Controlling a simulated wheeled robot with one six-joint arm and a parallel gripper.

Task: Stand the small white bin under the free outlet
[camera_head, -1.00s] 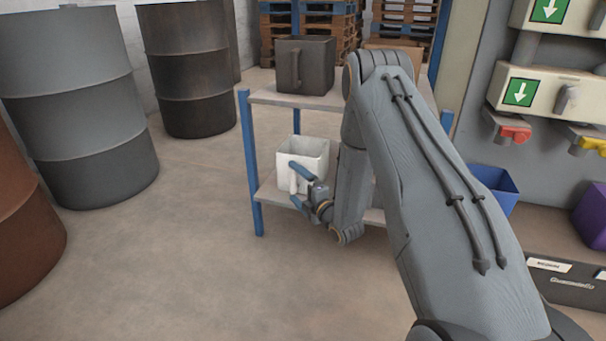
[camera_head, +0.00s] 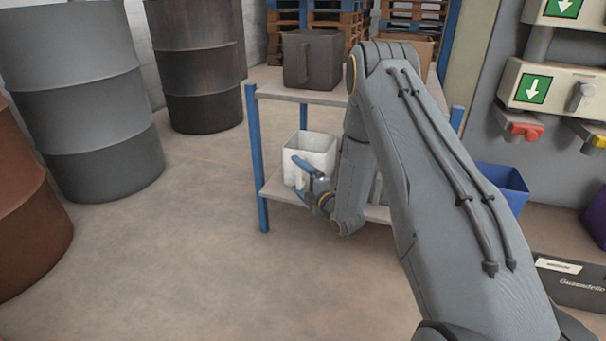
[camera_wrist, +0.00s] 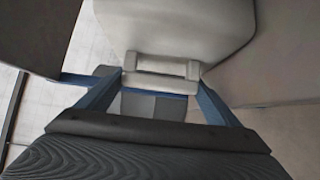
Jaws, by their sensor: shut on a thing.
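The small white bin (camera_head: 318,146) is upright at the lower shelf of a blue-posted rack in the head view. My gripper (camera_head: 304,175) is shut on its handle, which faces me. In the wrist view the bin (camera_wrist: 180,25) fills the top middle, and the blue fingers of my gripper (camera_wrist: 158,85) lie on either side of the handle (camera_wrist: 160,80). I cannot tell whether the bin's base touches the shelf. At the right is an outlet with a red tap (camera_head: 524,130) and one with a yellow tap (camera_head: 597,140), partly cut off.
A dark bin (camera_head: 311,60) stands on the rack's upper shelf (camera_head: 300,96), above the white bin. A blue bin (camera_head: 503,185) stands below the red-tap outlet's area, a purple bin (camera_head: 597,215) farther right. Drums (camera_head: 90,100) stand left. The floor between is clear.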

